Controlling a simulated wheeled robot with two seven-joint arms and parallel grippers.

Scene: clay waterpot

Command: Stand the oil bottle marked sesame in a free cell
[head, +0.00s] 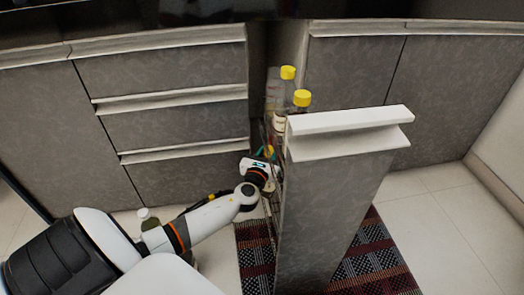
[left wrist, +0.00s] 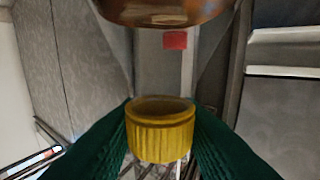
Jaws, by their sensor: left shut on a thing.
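My left gripper (head: 268,155) reaches into the side of the pull-out rack (head: 278,205), low behind its front panel. In the left wrist view its green fingers (left wrist: 160,135) are shut on a ribbed yellow cap (left wrist: 160,137), one finger on each side. The bottle under this cap is hidden, and no sesame mark can be read. Two other yellow-capped bottles stand in the upper part of the rack: a rear one (head: 287,73) and a front one (head: 301,98). The rack's cells are mostly hidden by its front panel. My right gripper is not in view.
The white-topped front panel (head: 340,190) stands pulled out over a plaid rug (head: 377,255). Closed drawers (head: 170,125) flank it on the left. A dark bottle-like thing (head: 147,215) is partly behind my arm. A brown rounded thing (left wrist: 165,10) overhangs the left wrist view.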

